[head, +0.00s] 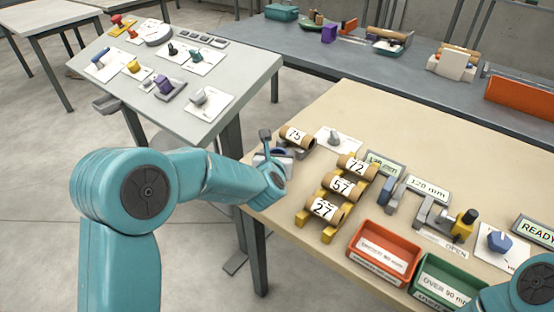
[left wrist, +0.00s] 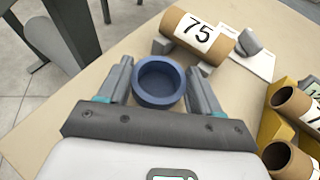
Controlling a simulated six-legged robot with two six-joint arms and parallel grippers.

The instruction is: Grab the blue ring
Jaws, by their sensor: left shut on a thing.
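The blue ring (left wrist: 160,101) sits between the two fingers of my left gripper (left wrist: 159,74) in the left wrist view. The fingers are closed on its outer sides, and its round opening faces the camera. In the head view my left gripper (head: 273,163) is at the left edge of the beige table, just left of the cardboard tube marked 75 (head: 297,138). The ring is small and partly hidden by the gripper there. My right gripper is out of view; only a teal part of an arm shows at the bottom right.
Tubes marked 72 (head: 357,167), 57 (head: 346,185) and 27 (head: 325,208) lie on a yellow rack. An orange bin (head: 385,250) and a green bin (head: 447,282) stand at the front. A grey tilted table (head: 235,65) with small parts is at the left.

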